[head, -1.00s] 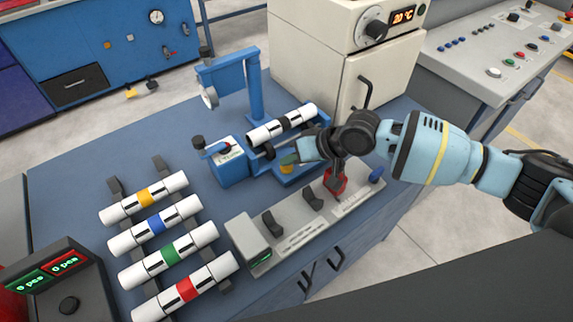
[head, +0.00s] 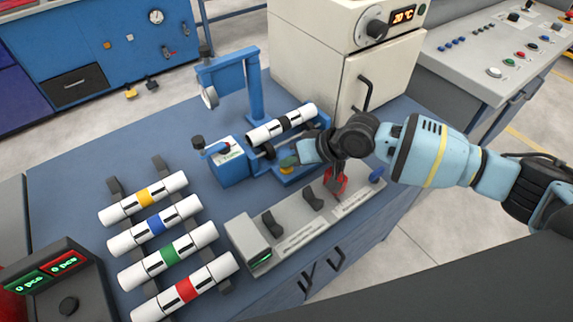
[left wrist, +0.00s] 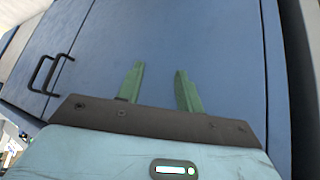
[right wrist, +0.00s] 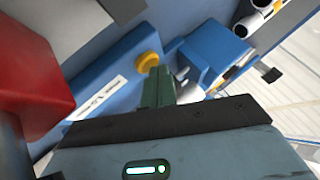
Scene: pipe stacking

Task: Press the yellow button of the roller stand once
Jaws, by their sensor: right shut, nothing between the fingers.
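The blue roller stand (head: 311,171) carries a white pipe with a black band (head: 282,124) on its rollers. Its round yellow button (head: 287,169) is on the low blue base, partly hidden by my right gripper (head: 289,161). In the right wrist view, the button (right wrist: 149,60) lies just beyond the tips of my shut, empty right gripper (right wrist: 158,70). I cannot tell whether the tips touch it. My left gripper (left wrist: 157,68) is open and empty in front of blue cabinet doors, and is out of the head view.
Several banded pipes lie on a holder (head: 161,163) at the left. A cream oven (head: 318,62) stands behind. A counter box (head: 68,286) is at lower left.

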